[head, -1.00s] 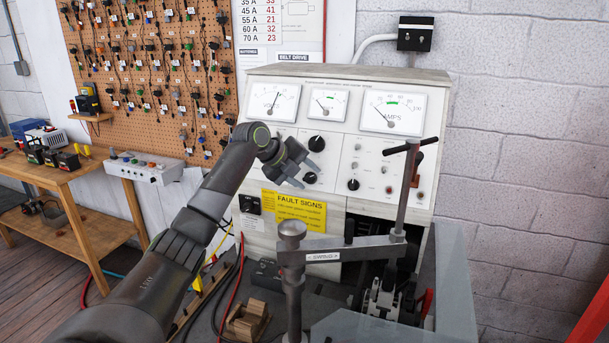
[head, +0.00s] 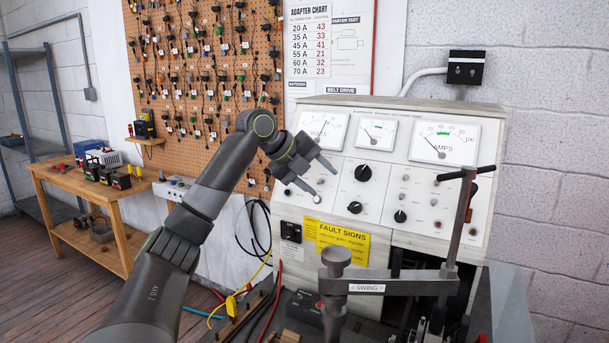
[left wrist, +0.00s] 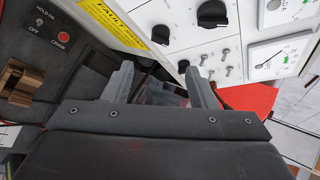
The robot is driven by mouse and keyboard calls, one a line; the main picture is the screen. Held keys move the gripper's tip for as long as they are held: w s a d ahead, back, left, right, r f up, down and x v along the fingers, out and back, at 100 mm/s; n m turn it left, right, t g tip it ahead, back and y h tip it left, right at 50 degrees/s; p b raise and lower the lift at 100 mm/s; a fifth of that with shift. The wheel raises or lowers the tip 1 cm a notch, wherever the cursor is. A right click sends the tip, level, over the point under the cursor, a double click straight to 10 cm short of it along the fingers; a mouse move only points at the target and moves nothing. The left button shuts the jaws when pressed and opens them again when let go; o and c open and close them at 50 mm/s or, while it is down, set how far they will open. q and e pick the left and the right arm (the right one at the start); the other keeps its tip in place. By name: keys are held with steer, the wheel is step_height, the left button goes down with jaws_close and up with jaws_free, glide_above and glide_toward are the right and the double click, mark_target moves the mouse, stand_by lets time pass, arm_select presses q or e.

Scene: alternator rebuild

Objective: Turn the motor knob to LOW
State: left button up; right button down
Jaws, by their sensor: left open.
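The test bench panel (head: 330,150) has several black knobs. I cannot read which is marked motor. A large knob (head: 362,173) sits mid-panel, a smaller knob (head: 355,207) is below it, and another small knob (head: 399,216) is to the right. My left gripper (head: 327,184) is open and empty, left of the large and lower knobs in the picture, with its fingers pointing right. In the left wrist view the open fingers (left wrist: 160,70) have nothing between them; the large knob (left wrist: 212,13) and lower knob (left wrist: 160,34) lie beyond them. My right gripper is not in view.
Dial meters (head: 444,142) line the panel's top. A yellow fault signs label (head: 342,240) is below the knobs. A swing clamp arm (head: 400,283) with an upright T-handle (head: 466,220) stands in front of the panel's lower right. A wooden bench (head: 115,195) is at left.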

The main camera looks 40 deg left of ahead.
arm_select(q)
steer(key=v, duration=0.4)
steer(key=shift+s+r+b, duration=0.25)
steer(key=shift+s+b, duration=0.05)
steer(key=shift+b, duration=0.1)
